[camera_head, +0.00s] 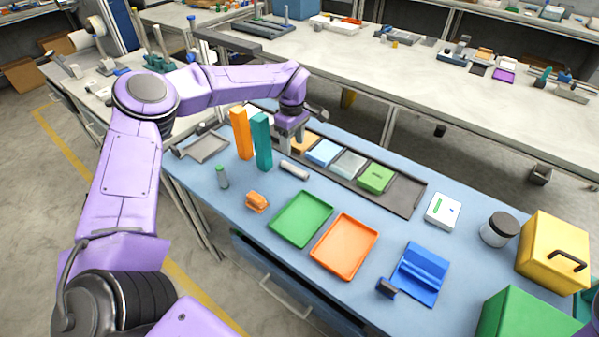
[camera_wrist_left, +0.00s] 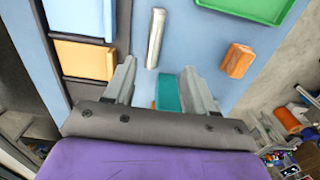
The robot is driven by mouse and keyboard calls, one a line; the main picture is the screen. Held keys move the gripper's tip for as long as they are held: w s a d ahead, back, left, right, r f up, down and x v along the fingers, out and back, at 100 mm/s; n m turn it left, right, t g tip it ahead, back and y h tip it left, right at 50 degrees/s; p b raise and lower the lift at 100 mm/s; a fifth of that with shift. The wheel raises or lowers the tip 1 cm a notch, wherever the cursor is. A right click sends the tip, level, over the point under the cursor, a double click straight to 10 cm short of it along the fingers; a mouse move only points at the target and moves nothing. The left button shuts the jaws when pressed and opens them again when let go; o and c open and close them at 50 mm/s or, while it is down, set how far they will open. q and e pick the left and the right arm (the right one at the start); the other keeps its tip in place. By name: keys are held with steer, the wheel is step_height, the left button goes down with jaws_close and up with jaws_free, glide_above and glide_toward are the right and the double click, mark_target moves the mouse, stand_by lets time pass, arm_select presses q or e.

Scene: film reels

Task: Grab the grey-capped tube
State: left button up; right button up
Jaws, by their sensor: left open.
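A pale grey-white tube (camera_head: 294,169) lies on its side on the blue table; it looks like the grey-capped tube, though its cap is hard to make out. It also shows in the left wrist view (camera_wrist_left: 155,38), beyond the fingertips. My left gripper (camera_head: 287,147) is open and empty above the table, behind the tube in the head view. In the left wrist view its fingers (camera_wrist_left: 160,75) are spread, with the tube ahead between their lines and apart from them. My right gripper is not in view.
Tall orange (camera_head: 241,132) and teal (camera_head: 262,142) blocks stand close to my left gripper. A dark rack (camera_head: 405,196) with coloured boxes lies behind the tube. A small orange item (camera_head: 257,201), green tray (camera_head: 300,219) and orange tray (camera_head: 344,246) lie in front.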

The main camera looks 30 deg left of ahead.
arm_select(q)
steer(key=p, duration=0.1)
glide_above(294, 167)
steer(key=f, duration=0.5)
steer(key=shift+s+d+f, duration=0.2)
steer(key=shift+f, duration=0.05)
steer(key=shift+s+a+f+p, duration=0.1)
steer(key=shift+f+p, duration=0.2)
steer(key=shift+f, duration=0.05)
steer(key=f, duration=0.1)
steer(key=f+p, duration=0.1)
steer(key=f, duration=0.1)
steer(key=f+p, duration=0.1)
steer(key=f, duration=0.1)
steer(key=shift+w+a+f, duration=0.1)
steer(key=shift+w, duration=0.25)
steer(key=shift+s, duration=0.1)
jaws_close()
